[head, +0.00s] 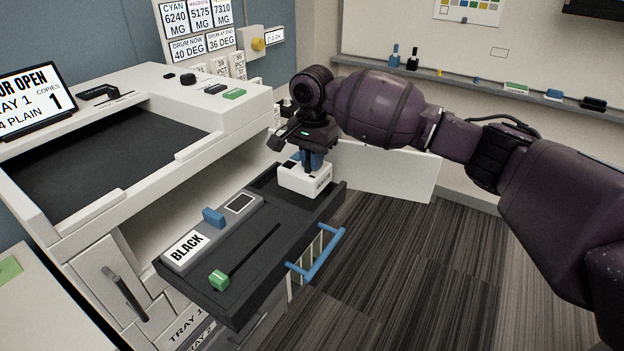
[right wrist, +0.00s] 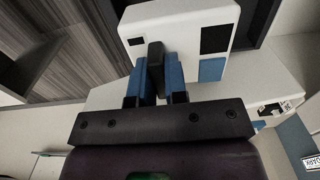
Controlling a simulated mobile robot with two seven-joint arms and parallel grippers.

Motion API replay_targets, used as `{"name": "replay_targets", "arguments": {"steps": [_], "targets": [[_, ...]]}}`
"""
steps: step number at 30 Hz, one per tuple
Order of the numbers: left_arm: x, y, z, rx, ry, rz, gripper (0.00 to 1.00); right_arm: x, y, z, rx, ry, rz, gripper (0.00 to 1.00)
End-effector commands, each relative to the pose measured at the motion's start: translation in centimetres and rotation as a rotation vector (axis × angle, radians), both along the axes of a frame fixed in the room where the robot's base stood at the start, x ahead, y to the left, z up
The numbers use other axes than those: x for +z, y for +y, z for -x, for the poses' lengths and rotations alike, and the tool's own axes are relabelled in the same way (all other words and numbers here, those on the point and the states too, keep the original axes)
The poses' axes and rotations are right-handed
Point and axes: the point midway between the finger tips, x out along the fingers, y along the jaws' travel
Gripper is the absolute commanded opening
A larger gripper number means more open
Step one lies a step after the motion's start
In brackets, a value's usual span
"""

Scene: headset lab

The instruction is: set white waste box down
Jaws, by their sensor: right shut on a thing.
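The white waste box (head: 305,181) has dark lettering on its front and is at the far end of the pulled-out dark drawer (head: 225,290). My right gripper (head: 312,160) is above it, pointing down. In the right wrist view, the blue fingers of the right gripper (right wrist: 156,82) are shut on the black tab (right wrist: 155,58) of the white waste box (right wrist: 178,24), which also shows dark patches and a blue patch. The box looks upright. I cannot tell whether its underside touches the drawer floor. My left gripper is not in view.
A grey cartridge labelled BLACK (head: 187,247) with a blue tab (head: 213,217) lies in the drawer, near a green knob (head: 219,280). A blue handle (head: 318,257) sticks out from the drawer's right side. The printer body (head: 225,124) stands left. Carpet on the right is clear.

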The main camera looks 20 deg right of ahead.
Motion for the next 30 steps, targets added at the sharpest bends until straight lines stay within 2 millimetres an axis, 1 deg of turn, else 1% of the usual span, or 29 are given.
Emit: {"name": "replay_targets", "arguments": {"steps": [9,10,12,23,24,28,30], "targets": [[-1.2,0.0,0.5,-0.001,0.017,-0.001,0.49,-4.8,0.0,0.0,0.000,0.004,0.002,0.00],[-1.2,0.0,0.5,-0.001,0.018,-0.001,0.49,-5.1,-0.1,0.0,0.000,0.004,0.002,0.00],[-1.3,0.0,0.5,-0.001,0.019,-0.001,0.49,-5.5,0.0,0.0,0.000,0.002,0.002,0.00],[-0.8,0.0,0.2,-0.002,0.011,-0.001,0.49,-5.5,0.0,0.0,-0.001,0.001,0.001,0.00],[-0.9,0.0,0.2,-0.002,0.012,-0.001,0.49,-5.6,-0.1,0.0,-0.001,0.001,0.001,0.18],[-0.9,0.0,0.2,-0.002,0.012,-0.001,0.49,-5.6,0.0,0.0,-0.001,0.001,0.001,0.38],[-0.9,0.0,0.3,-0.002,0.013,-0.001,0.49,-5.6,0.0,0.0,0.000,0.001,0.001,0.39]]}}
